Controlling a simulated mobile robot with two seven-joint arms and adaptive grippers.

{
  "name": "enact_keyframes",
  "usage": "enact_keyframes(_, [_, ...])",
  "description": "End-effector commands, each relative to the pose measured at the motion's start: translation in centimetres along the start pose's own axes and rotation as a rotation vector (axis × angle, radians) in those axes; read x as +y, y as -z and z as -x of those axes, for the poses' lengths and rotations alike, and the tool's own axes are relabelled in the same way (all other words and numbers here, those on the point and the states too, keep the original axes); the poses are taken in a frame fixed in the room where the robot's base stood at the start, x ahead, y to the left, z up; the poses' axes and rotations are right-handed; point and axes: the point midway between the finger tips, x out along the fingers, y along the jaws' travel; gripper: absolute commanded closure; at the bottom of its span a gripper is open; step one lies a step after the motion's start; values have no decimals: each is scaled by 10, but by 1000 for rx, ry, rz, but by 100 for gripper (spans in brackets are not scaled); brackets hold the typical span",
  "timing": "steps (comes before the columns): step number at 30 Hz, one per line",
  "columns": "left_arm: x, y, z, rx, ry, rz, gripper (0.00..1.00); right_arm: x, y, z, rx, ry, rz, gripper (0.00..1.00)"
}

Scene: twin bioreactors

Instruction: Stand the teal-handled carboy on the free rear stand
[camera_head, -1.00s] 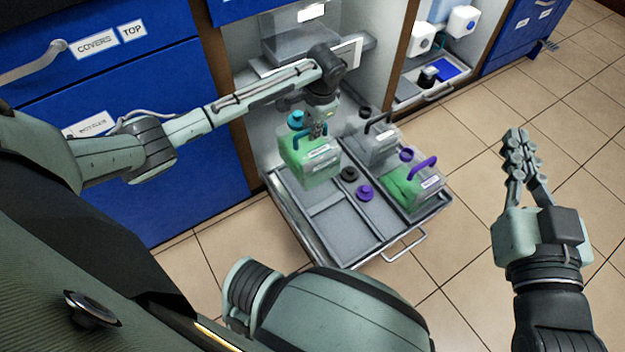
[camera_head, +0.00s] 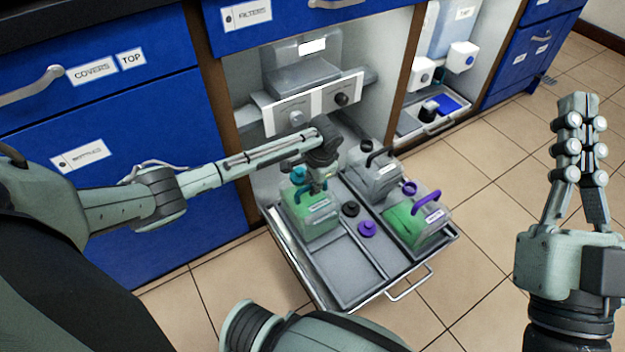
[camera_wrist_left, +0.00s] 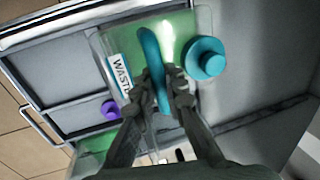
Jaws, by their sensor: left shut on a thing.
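The teal-handled carboy (camera_head: 318,222) is a clear box with green liquid, a white label and a teal cap (camera_head: 299,174). My left gripper (camera_head: 317,188) is shut on its teal handle (camera_wrist_left: 150,60) from above. The carboy looks upright at the rear left of the pulled-out tray (camera_head: 345,296); its base hides the rear left stand. I cannot tell whether the base touches it. The left wrist view shows the fingers around the handle, with the label partly visible. My right gripper (camera_head: 578,108) is empty, fingertips together, far right above the floor.
A purple-handled green carboy (camera_head: 408,226) stands front right on the tray, with a dark-handled clear carboy (camera_head: 374,180) behind it. A black cap (camera_head: 350,210) and purple cap (camera_head: 367,229) lie mid-tray. The front left of the tray is bare. A grey device (camera_head: 302,75) stands behind.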

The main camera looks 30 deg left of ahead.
Motion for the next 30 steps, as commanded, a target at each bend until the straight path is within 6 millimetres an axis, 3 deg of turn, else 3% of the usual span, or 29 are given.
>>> enact_keyframes(12, [0,3,-7,7,4,1,100,1,8,0,52,-1,3,100])
enact_keyframes(13, [2,1,-10,1,0,0,85,1,8,0,52,-1,3,100])
enact_keyframes(17, [2,1,-10,1,1,0,69,1,8,0,52,-1,3,100])
enact_keyframes(26, [2,0,-8,1,1,0,68,1,8,0,51,-1,3,100])
enact_keyframes(30, [1,1,4,3,1,0,68,0,3,-1,3,0,0,100])
